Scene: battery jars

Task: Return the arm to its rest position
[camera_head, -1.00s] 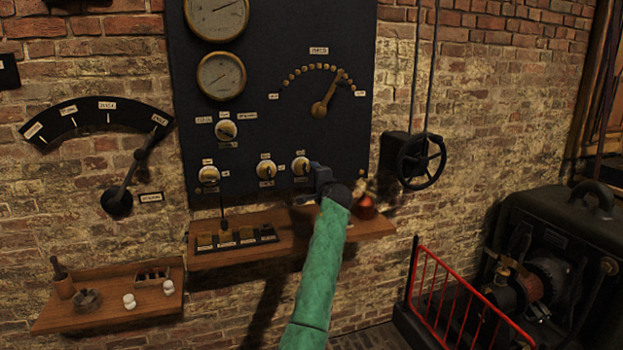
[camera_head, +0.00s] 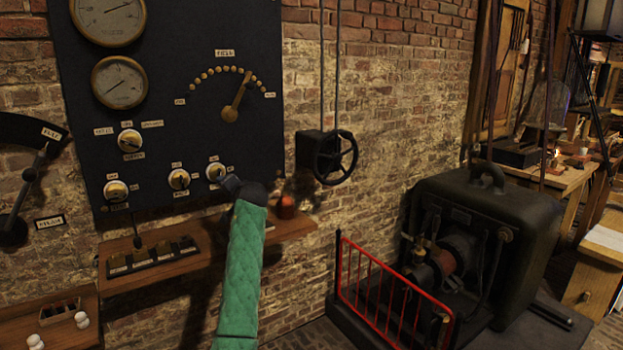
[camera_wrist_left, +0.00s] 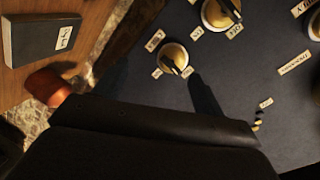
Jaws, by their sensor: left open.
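My left arm, in a green quilted sleeve, reaches up from the bottom of the head view. Its dark left gripper (camera_head: 231,184) is in front of the lower edge of the dark panel (camera_head: 165,85), just below and right of the rightmost lower knob (camera_head: 215,172). The fingertips are small and partly hidden there; I cannot tell whether they touch anything. The gripper is open, with nothing visible in it. In the left wrist view, dark parts of my gripper fill the bottom, and a brass-and-white knob (camera_wrist_left: 173,57) on the panel shows beyond them. My right gripper is not in view.
A wooden shelf (camera_head: 205,247) juts out under the panel, with a red-orange object (camera_head: 286,207) beside my wrist. A black handwheel (camera_head: 336,157) is on the wall to the right. A red railing (camera_head: 385,295) stands before a dark machine (camera_head: 490,230).

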